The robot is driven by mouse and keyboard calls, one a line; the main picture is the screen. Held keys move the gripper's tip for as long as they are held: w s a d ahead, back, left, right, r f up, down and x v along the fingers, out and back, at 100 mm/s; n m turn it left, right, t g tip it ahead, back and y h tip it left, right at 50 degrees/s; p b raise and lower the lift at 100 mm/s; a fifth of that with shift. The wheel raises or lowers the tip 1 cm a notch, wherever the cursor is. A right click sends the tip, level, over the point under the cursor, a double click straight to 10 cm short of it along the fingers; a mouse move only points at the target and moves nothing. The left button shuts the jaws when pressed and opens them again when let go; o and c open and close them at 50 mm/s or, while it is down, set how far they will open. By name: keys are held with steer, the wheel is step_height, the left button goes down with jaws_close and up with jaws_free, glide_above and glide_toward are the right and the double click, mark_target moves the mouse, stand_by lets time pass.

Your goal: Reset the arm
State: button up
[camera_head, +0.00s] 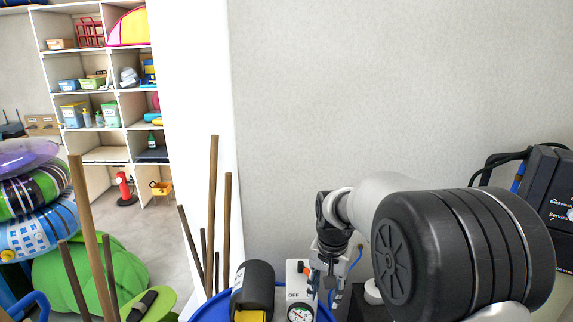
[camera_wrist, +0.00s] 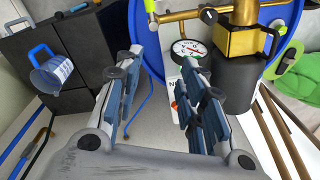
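My gripper (camera_wrist: 160,75) shows in the wrist view with its two fingers apart and nothing between them. In the head view my gripper (camera_head: 330,268) hangs below my bent arm, low and right of centre, and its fingertips are partly hidden. Just beyond the fingers in the wrist view is a white panel with a round gauge (camera_wrist: 188,51). The gauge also shows in the head view (camera_head: 299,314), left of my gripper. I cannot tell whether a finger touches the panel.
A black cylinder (camera_head: 257,287) stands left of the gauge by a blue round tank (camera_wrist: 152,50). Brown poles (camera_head: 212,215) rise farther left. Bare wall (camera_head: 400,90) fills the upper right.

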steer(key=s+d+r+n+t+b, duration=0.1)
steer(key=s+d+r+b, duration=0.15)
steer(key=s+b, duration=0.45)
steer(key=s+d+f+n+t+b, duration=0.1)
steer(key=s+f+b, duration=0.2)
steer(key=s, duration=0.8)
steer(key=s+d+f+n+t+b, duration=0.1)
steer(key=s+b, duration=0.4)
steer(key=s, duration=0.7)
step_height(320, 180, down, 3)
steer(key=shift+r+n+t, duration=0.1)
steer(key=shift+n+t, duration=0.2)
steer(key=shift+n, duration=0.5)
